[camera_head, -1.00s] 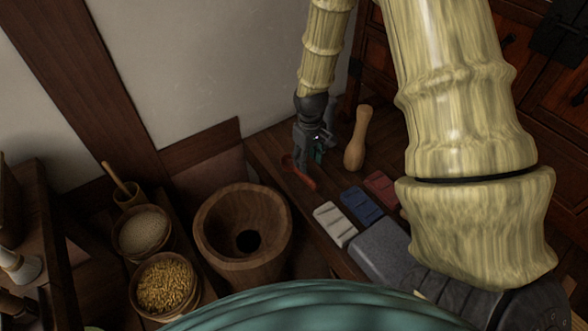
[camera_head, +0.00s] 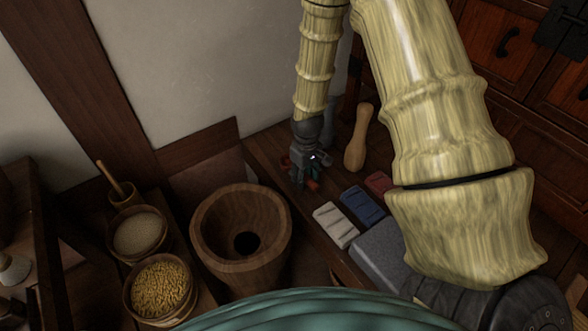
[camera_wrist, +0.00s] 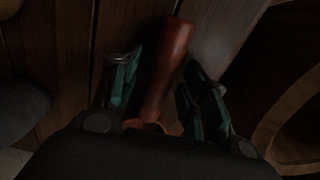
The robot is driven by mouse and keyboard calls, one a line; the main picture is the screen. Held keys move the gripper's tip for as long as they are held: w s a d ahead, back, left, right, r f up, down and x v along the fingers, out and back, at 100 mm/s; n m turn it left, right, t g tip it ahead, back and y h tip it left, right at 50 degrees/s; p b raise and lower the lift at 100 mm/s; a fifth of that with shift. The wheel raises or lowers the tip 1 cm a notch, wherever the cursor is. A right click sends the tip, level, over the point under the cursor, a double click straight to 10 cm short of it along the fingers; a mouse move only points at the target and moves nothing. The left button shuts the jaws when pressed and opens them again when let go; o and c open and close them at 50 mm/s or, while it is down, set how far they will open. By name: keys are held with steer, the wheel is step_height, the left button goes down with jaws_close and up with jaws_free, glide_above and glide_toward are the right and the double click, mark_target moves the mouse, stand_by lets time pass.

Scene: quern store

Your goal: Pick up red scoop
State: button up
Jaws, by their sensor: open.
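The red scoop (camera_wrist: 164,70) lies on the wooden bench. In the wrist view its handle runs between the two open fingers of my gripper (camera_wrist: 160,92), with a gap showing on the right side. The near end of the scoop is partly hidden behind the gripper's dark body. In the head view my gripper (camera_head: 304,178) points down over the scoop and covers most of it; a bit of red scoop (camera_head: 312,184) shows beside the fingers. I cannot tell whether the fingers touch it.
White (camera_head: 336,225), blue (camera_head: 363,206) and red (camera_head: 379,184) blocks lie nearer on the bench (camera_head: 268,165). A large wooden mortar (camera_head: 212,235) stands left, beside bowls of grain (camera_head: 160,287) and flour-like stuff (camera_head: 138,235). A wall is behind.

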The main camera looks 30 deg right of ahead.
jaws_close()
steer(key=shift+r, duration=0.15)
